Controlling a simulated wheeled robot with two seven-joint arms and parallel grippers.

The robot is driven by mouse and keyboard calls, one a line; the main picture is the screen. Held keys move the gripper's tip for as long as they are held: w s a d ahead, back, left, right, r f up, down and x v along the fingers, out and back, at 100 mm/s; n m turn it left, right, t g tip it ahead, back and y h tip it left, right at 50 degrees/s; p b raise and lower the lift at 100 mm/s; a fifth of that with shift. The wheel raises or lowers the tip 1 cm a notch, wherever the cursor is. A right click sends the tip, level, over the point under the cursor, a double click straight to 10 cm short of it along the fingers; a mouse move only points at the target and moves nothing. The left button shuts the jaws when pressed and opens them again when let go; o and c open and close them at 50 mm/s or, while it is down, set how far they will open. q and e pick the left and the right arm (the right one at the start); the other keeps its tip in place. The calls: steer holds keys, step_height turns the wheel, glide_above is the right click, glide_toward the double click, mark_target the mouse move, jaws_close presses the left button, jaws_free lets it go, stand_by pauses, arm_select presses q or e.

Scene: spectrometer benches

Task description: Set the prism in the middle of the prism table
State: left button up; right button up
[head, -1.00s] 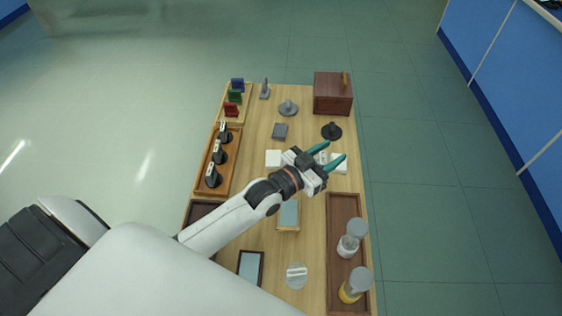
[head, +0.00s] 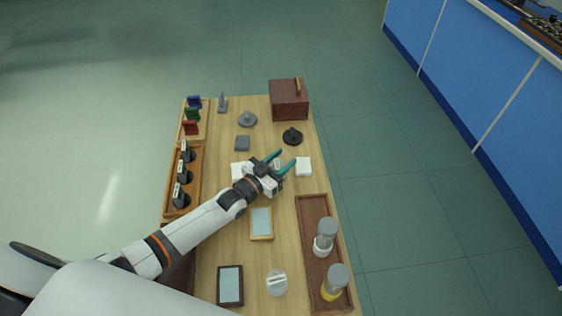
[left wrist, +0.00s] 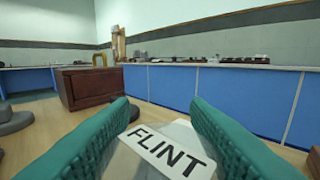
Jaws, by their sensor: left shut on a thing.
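My left gripper (head: 280,164) reaches over the middle of the wooden bench (head: 222,215), between two white square pads. Its teal fingers are shut on a pale prism (left wrist: 190,132) with a white label reading FLINT, seen between the fingers in the left wrist view. In the head view the prism is small and partly hidden. Round stands at the far end are a grey one (head: 247,120) and a black one (head: 293,137); I cannot tell which thing is the prism table. My right gripper is out of view.
A brown wooden box (head: 289,101) stands at the far right of the bench. A tray (head: 313,214) with jars lines the right side, and a rack (head: 196,157) of dark holders the left. A white pad (head: 304,167) lies right of the fingers.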

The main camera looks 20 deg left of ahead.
arm_select(q)
steer(key=shift+f, duration=0.2)
steer(key=shift+f, duration=0.2)
steer(key=o, duration=1)
steer(key=shift+r, duration=0.1)
